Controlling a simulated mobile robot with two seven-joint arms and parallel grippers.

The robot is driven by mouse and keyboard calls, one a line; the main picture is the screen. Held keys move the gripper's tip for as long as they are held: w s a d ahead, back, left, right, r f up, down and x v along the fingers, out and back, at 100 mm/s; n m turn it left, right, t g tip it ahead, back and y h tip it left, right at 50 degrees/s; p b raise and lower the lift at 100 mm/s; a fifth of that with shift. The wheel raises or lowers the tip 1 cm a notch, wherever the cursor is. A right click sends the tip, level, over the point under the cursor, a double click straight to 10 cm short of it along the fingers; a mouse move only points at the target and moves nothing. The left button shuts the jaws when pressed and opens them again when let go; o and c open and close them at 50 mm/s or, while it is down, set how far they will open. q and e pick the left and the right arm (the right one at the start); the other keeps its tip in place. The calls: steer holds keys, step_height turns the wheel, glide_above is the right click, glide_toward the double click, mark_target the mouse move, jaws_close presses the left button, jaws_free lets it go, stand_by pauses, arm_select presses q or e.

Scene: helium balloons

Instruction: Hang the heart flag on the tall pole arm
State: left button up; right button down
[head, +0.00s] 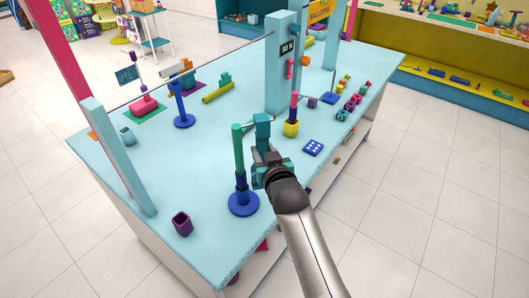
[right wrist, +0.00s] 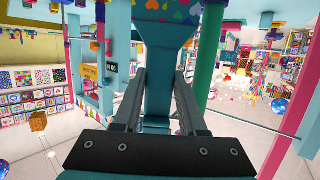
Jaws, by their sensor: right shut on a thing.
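My right gripper (head: 262,163) is shut on a teal piece (head: 262,128) that stands up from its jaws. In the right wrist view the teal piece (right wrist: 159,70) runs between the two fingers and widens into a panel with coloured hearts (right wrist: 180,12), the heart flag. In the head view its hearts cannot be made out. A pole with a green upper part (head: 238,146), a blue lower part and a round blue base (head: 244,204) stands just left of the gripper. A thin bar near its top reaches toward the flag; whether they touch is unclear. My left gripper is out of view.
A shorter blue stand (head: 182,107) is farther back left. A yellow cup (head: 291,129) and a blue dotted block (head: 313,147) are right of the gripper. A purple cup (head: 182,223) is near the front left edge. A thick light-blue post (head: 281,75) rises behind.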

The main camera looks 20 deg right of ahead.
steer(key=shift+w, duration=0.15)
steer(key=shift+w+a, duration=0.1)
steer(key=shift+w, duration=0.65)
steer(key=shift+w+b, duration=0.1)
steer(key=shift+b, duration=0.2)
stand_by(0.4)
steer(key=shift+w+f+b, duration=0.1)
steer(key=shift+f+b, duration=0.3)
steer(key=shift+f, duration=0.5)
stand_by(0.5)
steer(key=shift+f, duration=0.15)
stand_by(0.6)
